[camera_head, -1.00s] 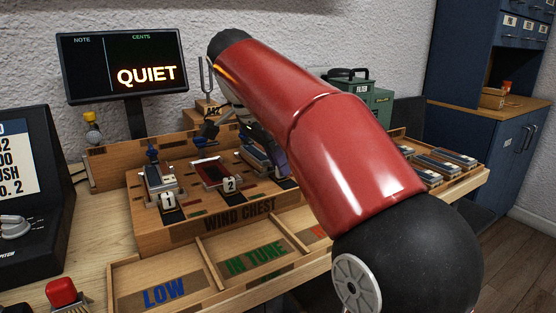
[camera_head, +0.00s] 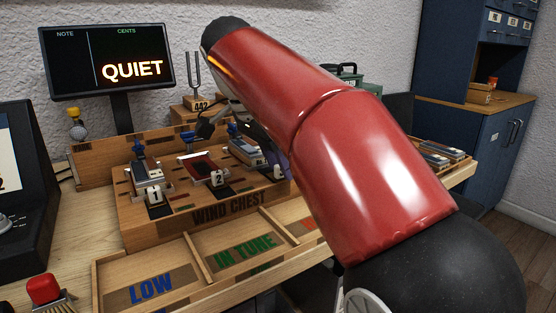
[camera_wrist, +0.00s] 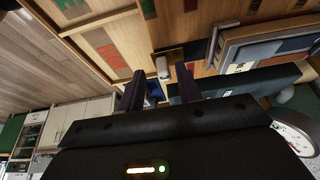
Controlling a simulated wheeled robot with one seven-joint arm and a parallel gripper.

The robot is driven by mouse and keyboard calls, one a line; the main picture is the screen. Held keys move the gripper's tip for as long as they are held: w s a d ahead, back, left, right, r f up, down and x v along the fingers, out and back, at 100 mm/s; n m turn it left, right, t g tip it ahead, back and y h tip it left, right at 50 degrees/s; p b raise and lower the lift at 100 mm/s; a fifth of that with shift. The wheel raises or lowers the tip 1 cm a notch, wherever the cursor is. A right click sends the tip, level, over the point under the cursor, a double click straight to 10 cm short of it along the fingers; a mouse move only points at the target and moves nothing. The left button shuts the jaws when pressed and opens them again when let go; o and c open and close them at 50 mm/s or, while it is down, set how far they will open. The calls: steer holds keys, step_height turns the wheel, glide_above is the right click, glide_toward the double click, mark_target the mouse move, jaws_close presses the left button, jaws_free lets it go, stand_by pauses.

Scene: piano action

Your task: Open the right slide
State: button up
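The wind chest (camera_head: 232,209) stands on the bench with numbered stations 1 and 2 and a third station at its right. The third reed unit (camera_head: 246,150) is partly hidden behind my red arm; a white number tag stands in front of it. My gripper (camera_wrist: 160,87) is open, its two dark purple fingers apart. A small white block (camera_wrist: 162,68) and a bit of blue (camera_wrist: 154,90) show between the fingers in the wrist view. I cannot tell whether the fingers touch them. The right slide itself is not clearly visible.
Trays marked LOW (camera_head: 150,287) and IN TUNE (camera_head: 243,251) lie in front of the chest. A tuning fork (camera_head: 196,75) stands behind it. The display (camera_head: 108,62) reads QUIET. More reed units (camera_head: 440,152) lie at the right. A red-handled brush (camera_head: 44,290) is at front left.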

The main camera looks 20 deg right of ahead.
steer(key=p+v, duration=0.1)
steer(key=v, duration=0.4)
steer(key=shift+a+r+p, duration=0.2)
steer(key=shift+r+p, duration=0.1)
steer(key=shift+r, duration=0.05)
steer(key=shift+v, duration=1)
